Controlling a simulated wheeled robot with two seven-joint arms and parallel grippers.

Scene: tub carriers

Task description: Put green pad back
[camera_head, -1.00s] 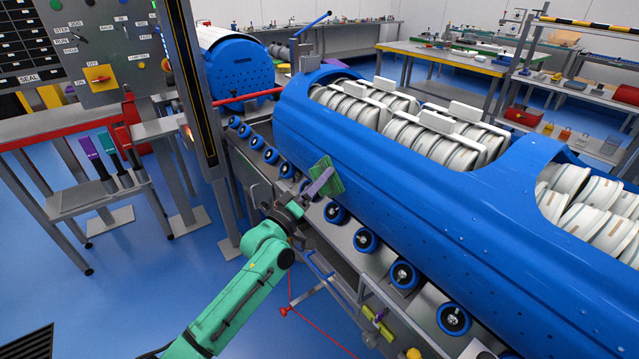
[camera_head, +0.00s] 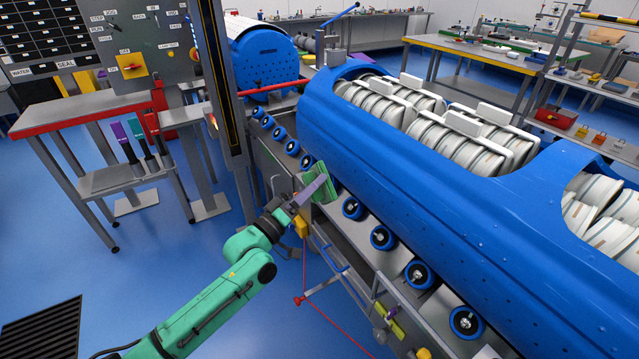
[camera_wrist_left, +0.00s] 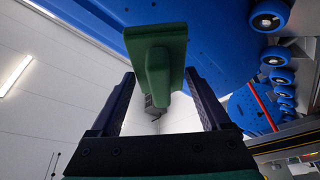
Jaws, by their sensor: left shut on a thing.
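The green pad (camera_head: 322,185) is in my left gripper (camera_head: 318,187), beside the near lower side of the big blue tub (camera_head: 420,165). In the left wrist view the green pad (camera_wrist_left: 155,40) has a flat plate and a narrower block behind it. The exact contact is hard to see. My right gripper is not in view.
Blue rollers (camera_head: 383,238) line the conveyor under the tub. A dark post (camera_head: 222,90) with a yellow stripe rises between the conveyor and the stand. Blue floor (camera_head: 150,270) is open at the left.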

